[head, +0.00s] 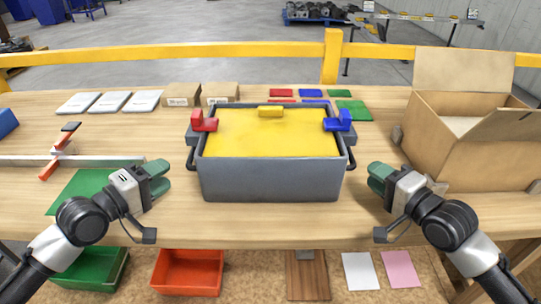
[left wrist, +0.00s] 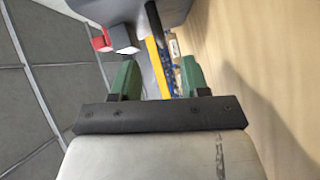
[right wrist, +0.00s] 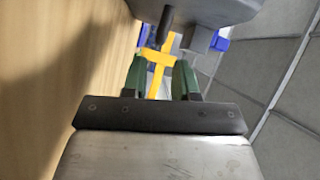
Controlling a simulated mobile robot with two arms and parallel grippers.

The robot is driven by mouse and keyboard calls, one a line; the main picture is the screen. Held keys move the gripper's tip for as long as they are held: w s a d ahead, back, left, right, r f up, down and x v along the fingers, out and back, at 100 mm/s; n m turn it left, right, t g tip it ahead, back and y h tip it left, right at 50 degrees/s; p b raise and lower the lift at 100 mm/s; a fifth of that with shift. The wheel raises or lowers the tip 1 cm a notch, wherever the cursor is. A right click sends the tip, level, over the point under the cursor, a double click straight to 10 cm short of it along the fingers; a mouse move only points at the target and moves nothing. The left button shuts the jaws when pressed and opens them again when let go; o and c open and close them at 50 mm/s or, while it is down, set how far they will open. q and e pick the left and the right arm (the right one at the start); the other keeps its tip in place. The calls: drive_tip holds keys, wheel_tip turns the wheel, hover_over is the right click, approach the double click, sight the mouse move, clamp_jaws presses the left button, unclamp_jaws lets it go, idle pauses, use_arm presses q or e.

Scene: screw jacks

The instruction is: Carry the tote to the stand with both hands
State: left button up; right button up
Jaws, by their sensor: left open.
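The grey tote (head: 270,180) sits upright on the wooden workbench, with a yellow surface inside its rim. A black handle (head: 190,158) is on its left side and another black handle (head: 351,158) on its right. My left gripper (head: 162,179) is open and empty, left of the tote and apart from it. My right gripper (head: 376,178) is open and empty, right of the tote and apart from it. In the left wrist view the tote (left wrist: 176,10) is ahead of the fingers; in the right wrist view the tote (right wrist: 215,10) is likewise ahead. I cannot identify the stand.
A red block (head: 204,121), a blue block (head: 339,121) and a yellow block (head: 270,111) sit at the tote's rim. An open cardboard box (head: 465,150) stands at right. A clamp bar (head: 100,160) lies at left. A yellow rail (head: 200,52) runs behind the bench.

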sight(189, 158)
use_arm(q)
drive_tip(key=x, duration=0.8)
drive_tip(key=shift+w+d, duration=0.1)
drive_tip(key=shift+w, duration=0.1)
use_arm(e)
drive_tip(key=x, duration=0.8)
drive_tip(key=shift+w, duration=0.2)
use_arm(q)
drive_tip(key=shift+c, duration=0.3)
use_arm(e)
drive_tip(key=shift+c, duration=0.2)
use_arm(q)
drive_tip(key=c, duration=0.5)
use_arm(e)
clamp_jaws()
use_arm(q)
clamp_jaws()
use_arm(e)
drive_tip(key=shift+f, duration=0.1)
use_arm(q)
drive_tip(key=shift+r, duration=0.4)
use_arm(e)
drive_tip(key=shift+r, duration=0.45)
use_arm(q)
drive_tip(key=shift+w, duration=0.15)
use_arm(e)
drive_tip(key=shift+w, duration=0.1)
